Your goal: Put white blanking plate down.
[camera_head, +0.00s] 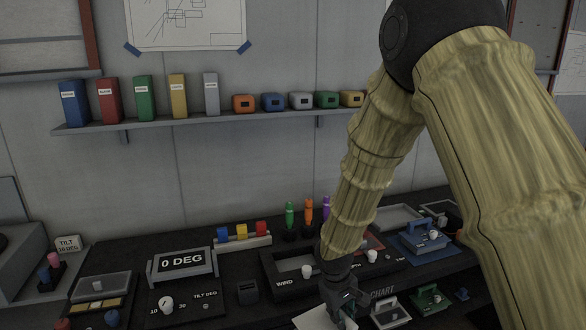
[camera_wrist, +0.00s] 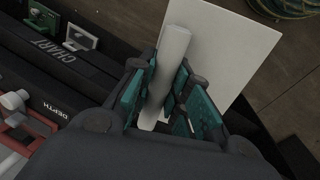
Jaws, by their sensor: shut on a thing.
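The white blanking plate (camera_wrist: 228,50) is a flat white panel with a round white bar handle (camera_wrist: 168,62). My gripper (camera_wrist: 166,88) is shut on the handle, one teal-padded finger on each side. In the head view, my gripper (camera_head: 343,304) is at the front of the black console. Part of the plate (camera_head: 313,319) shows below and left of it at the bottom edge. In the wrist view the plate overhangs the wooden floor beyond the console edge. Whether it touches anything beneath is not clear.
The black console (camera_head: 236,311) carries several fittings. A white-handled plate (camera_head: 389,314) and a green one (camera_head: 429,298) sit right of my gripper, by the CHART label. A wall shelf (camera_head: 220,118) holds binders.

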